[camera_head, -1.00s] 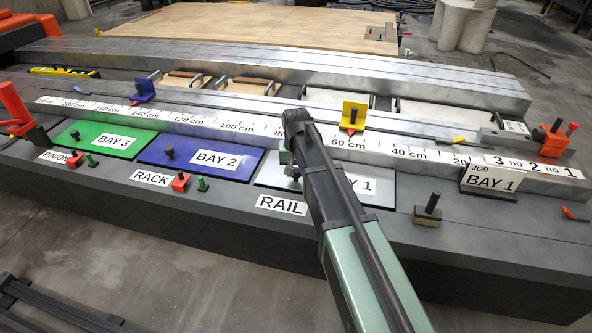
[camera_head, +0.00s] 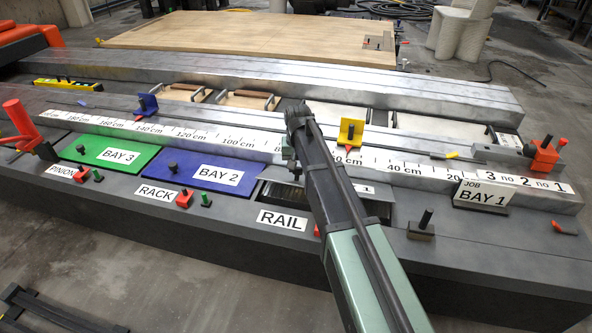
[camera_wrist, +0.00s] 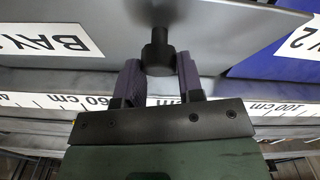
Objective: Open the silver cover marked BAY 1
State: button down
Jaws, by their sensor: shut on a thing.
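The silver BAY 1 cover (camera_head: 374,189) is raised and tilted in the head view, its label foreshortened. A dark opening shows under it at the front left. My arm hides the middle of the cover. In the wrist view the silver cover (camera_wrist: 185,20) fills the upper middle, with part of its label upside down at the left. Its black knob (camera_wrist: 157,50) sits between the fingers of my gripper (camera_wrist: 159,76), which is shut on it. My gripper (camera_head: 289,155) is at the cover's upper left in the head view, where the knob is hidden.
The blue BAY 2 cover (camera_head: 195,177) and green BAY 3 cover (camera_head: 90,146) lie flat at the left. A yellow stop (camera_head: 350,132) stands on the scale rail behind. The JOB BAY 1 sign (camera_head: 482,194) and a dark knobbed block (camera_head: 423,225) are at the right.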

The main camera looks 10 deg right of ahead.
jog(key=w+d+r+p, duration=0.1)
jog(key=w, duration=0.2)
jog(key=w+d+r, duration=0.1)
jog(key=w+d, duration=0.1)
jog(key=w, duration=0.1)
jog(key=w+d+r+p, duration=0.1)
jog(key=w+d, duration=0.1)
jog(key=w, duration=0.1)
jog(key=shift+w+d+r+p, duration=0.15)
jog(key=shift+r+p, duration=0.05)
jog(key=shift+p, duration=0.15)
jog(key=shift+w+d+f, duration=0.1)
jog(key=shift+w+d, duration=0.15)
jog(key=shift+w, duration=0.25)
jog(key=shift+s, duration=0.2)
dwell(0.3)
jog(key=c, duration=0.8)
grip_release()
jog(key=shift+d, duration=0.35)
jog(key=shift+w, duration=0.1)
